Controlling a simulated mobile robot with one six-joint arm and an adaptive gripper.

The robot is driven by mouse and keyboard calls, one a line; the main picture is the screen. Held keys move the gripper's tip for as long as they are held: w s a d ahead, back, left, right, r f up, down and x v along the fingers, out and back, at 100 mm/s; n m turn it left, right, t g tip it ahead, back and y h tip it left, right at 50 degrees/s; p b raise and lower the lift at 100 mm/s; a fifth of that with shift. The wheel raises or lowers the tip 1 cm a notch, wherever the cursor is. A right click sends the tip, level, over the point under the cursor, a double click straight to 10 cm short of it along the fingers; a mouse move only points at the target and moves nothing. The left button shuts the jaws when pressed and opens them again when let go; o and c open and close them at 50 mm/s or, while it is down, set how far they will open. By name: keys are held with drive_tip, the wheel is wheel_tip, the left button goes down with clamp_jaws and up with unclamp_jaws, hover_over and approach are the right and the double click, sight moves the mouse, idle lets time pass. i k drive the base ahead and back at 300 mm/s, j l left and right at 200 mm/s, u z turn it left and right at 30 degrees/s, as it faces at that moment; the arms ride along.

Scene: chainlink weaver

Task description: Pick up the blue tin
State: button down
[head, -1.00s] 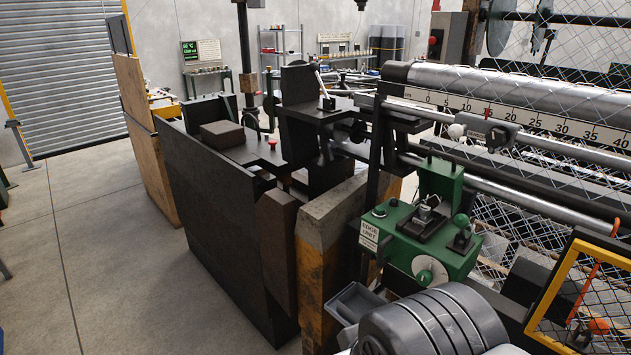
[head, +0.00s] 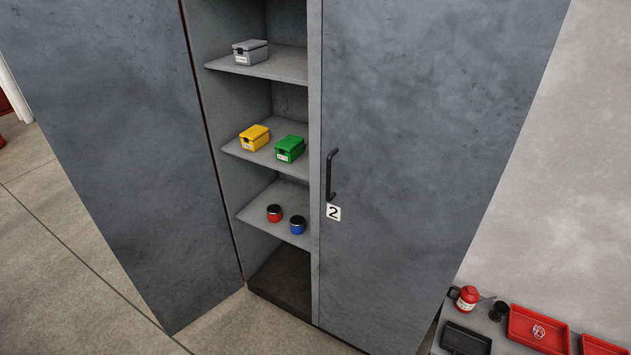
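The blue tin (head: 297,226) is a small round tin with a dark lid. It stands upright on a lower shelf (head: 262,209) inside a grey metal cabinet, near the shelf's front right. A red tin (head: 274,213) of similar shape stands just left of it on the same shelf, with a small gap between them. My gripper is not in the head view.
The cabinet's left door (head: 110,130) stands open; the right door (head: 420,150), marked 2, is shut. Above are a yellow box (head: 254,138), a green box (head: 290,149) and a grey box (head: 250,53). A bench with red trays (head: 538,328) stands at right. Floor at left is clear.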

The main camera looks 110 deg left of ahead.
sight(297, 222)
drive_tip(key=k+j+u, duration=0.15)
drive_tip(key=k+u, duration=0.2)
drive_tip(key=u, duration=0.15)
drive_tip(key=k+j+u, duration=0.25)
drive_tip(key=u, duration=0.25)
drive_tip(key=k+j+u, duration=0.6)
drive_tip(key=j+u, duration=0.4)
drive_tip(key=k+j, duration=0.15)
drive_tip(key=j, duration=0.4)
drive_tip(key=k+j+u, duration=0.1)
drive_tip(key=j, duration=0.45)
drive_tip(key=k+j, duration=0.15)
drive_tip(key=j, duration=0.4)
drive_tip(key=k+j+u, duration=0.1)
drive_tip(key=j, duration=0.45)
drive_tip(key=k+j, duration=0.1)
drive_tip(key=j, duration=0.45)
drive_tip(key=k+j+u, duration=0.1)
drive_tip(key=j, duration=0.45)
